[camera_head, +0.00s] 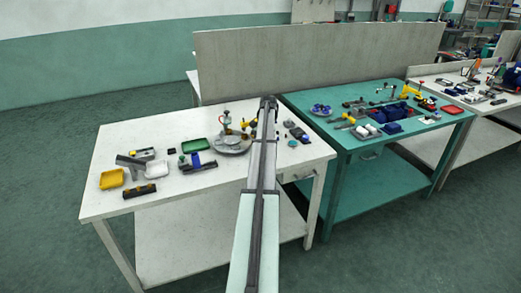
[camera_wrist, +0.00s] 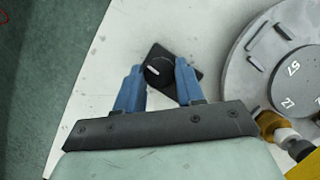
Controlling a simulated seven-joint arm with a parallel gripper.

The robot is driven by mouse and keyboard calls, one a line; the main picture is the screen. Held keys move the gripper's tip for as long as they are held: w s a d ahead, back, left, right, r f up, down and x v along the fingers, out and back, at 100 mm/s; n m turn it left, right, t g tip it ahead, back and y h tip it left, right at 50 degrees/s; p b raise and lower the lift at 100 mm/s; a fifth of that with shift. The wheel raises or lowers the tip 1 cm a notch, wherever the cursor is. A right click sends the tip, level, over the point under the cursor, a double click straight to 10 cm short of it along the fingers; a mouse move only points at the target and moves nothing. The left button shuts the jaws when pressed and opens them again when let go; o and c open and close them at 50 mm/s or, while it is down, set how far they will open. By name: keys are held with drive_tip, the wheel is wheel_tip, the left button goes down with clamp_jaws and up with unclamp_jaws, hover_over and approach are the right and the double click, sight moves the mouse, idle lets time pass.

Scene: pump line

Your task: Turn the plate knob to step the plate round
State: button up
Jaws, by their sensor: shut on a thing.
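The plate knob (camera_wrist: 158,70) is black and round with a white pointer mark. It sits on a dark square base (camera_wrist: 187,73) on the white table. My gripper (camera_wrist: 159,67) has blue fingers, one on each side of the knob, and is shut on it. In the head view the grey plate (camera_head: 232,146) is partly behind my arm, which hides the gripper and knob.
On the white table (camera_head: 110,205) stand a yellow tray (camera_head: 112,179), a white tray (camera_head: 157,169) and a green tray (camera_head: 195,145). A brass fitting (camera_wrist: 268,124) is close right of my gripper. A teal table (camera_head: 350,165) with several parts stands at right.

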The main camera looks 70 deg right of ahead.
drive_tip(key=shift+n, duration=0.3)
drive_tip(key=o, duration=1)
